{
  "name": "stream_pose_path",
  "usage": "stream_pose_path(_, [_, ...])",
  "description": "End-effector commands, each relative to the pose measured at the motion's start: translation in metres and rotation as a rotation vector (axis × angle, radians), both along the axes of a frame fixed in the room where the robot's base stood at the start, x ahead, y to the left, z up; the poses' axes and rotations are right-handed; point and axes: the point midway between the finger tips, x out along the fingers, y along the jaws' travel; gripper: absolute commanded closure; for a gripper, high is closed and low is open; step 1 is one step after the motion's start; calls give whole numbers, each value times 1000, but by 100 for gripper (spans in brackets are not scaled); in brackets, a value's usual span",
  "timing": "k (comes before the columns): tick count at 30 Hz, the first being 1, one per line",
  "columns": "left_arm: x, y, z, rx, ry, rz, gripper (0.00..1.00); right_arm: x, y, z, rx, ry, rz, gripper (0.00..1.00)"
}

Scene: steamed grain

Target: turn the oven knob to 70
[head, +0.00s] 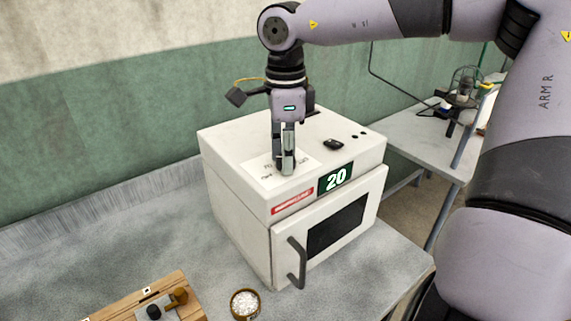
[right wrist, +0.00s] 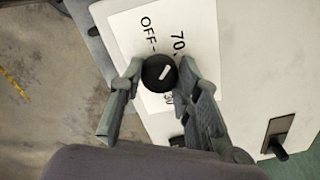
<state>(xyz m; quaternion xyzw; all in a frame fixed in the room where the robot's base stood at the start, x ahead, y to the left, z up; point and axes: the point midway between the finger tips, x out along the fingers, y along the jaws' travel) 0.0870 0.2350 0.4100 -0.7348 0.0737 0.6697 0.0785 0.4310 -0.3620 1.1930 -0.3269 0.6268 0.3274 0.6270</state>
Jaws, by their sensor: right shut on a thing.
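The white oven (head: 240,205) stands on the grey table, with a green-on-dark display (head: 335,178) reading 20. Its black round knob (right wrist: 159,73) with a white pointer mark sits on a white label (right wrist: 190,30) printed with "OFF", "70" and a partly hidden number. My right gripper (head: 284,168) points down onto the oven's top. In the right wrist view its two fingers (right wrist: 157,76) are shut on the knob from both sides. In the head view the fingers hide the knob. My left gripper is in neither view.
The oven door with its dark handle (head: 296,262) is closed. A small bowl of white grain (head: 245,303) and a wooden board (head: 115,308) lie in front. Another table (head: 425,140) stands right.

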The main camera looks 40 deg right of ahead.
Motion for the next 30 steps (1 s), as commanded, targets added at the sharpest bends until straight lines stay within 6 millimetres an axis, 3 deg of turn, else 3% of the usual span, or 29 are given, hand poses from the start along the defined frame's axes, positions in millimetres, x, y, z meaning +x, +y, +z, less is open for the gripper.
stream_pose_path(12, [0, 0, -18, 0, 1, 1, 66, 1, -1, 0, -1, -4, -238, 97])
stream_pose_path(30, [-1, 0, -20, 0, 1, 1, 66, 1, -1, 2, -2, -3, -288, 97])
